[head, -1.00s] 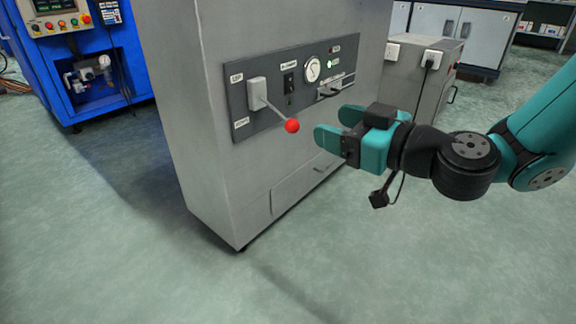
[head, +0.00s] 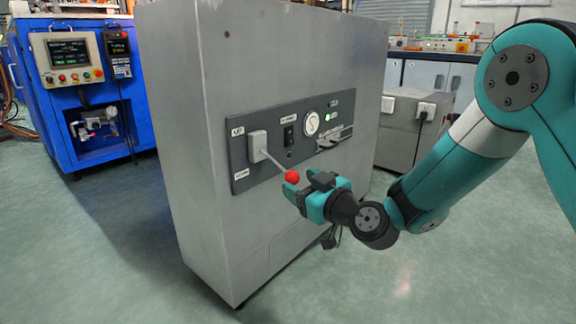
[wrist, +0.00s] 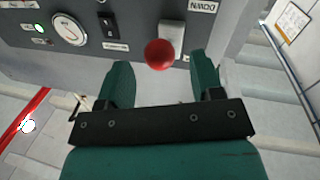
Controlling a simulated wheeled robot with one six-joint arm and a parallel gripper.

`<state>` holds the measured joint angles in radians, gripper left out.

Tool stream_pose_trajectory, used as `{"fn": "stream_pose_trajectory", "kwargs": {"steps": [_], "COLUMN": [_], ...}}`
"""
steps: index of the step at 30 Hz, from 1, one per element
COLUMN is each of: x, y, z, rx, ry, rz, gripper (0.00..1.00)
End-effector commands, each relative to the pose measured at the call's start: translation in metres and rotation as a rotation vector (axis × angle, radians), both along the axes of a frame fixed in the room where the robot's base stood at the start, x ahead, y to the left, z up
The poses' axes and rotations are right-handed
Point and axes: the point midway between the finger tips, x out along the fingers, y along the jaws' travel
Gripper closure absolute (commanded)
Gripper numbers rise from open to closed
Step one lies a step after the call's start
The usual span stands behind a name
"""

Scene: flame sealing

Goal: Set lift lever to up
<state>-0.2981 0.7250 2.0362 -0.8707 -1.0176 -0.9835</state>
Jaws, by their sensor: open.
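The lift lever (head: 273,160) is a thin grey rod on a pale block on the cabinet's dark control panel (head: 241,176). It slants down and out, ending in a red ball knob (head: 292,176). The upper label by its block reads LIFT; the lower label seems to read DOWN. My gripper (head: 290,191) is open at the knob, its fingertips close to it. In the wrist view, the red knob (wrist: 159,54) shows between and just beyond the two open fingertips (wrist: 162,75). Whether a finger touches the knob, I cannot tell.
A blue machine (head: 32,98) stands at left and a grey box (head: 399,130) at right. The floor in front is clear.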

Motion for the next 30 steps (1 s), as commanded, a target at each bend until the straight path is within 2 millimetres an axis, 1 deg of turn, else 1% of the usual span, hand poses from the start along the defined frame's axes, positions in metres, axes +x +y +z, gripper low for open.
{"fn": "stream_pose_trajectory", "kwargs": {"steps": [1,3,9,13,20,21,22,28,29,30], "x": [0.007,0.017,0.036,0.04,0.041,0.041,0.041,0.041,0.041,0.041], "y": [0.008,0.016,0.031,0.035,0.035,0.035,0.035,0.035,0.035,0.035], "z": [0.001,0.001,-0.001,-0.001,-0.001,-0.001,-0.001,-0.001,-0.001,-0.001], "rx": [-0.002,-0.001,-0.001,-0.001,0.0,0.0,0.0,-0.001,-0.001,-0.001], "ry": [-0.004,-0.003,0.0,0.001,0.001,0.001,0.001,0.002,0.002,0.002], "rz": [0.004,0.004,0.003,0.001,0.0,0.0,0.0,0.001,0.001,0.001], "gripper": [0.4,0.4,0.4,0.4,0.4,0.42,0.49,0.95,1.0,1.0]}}
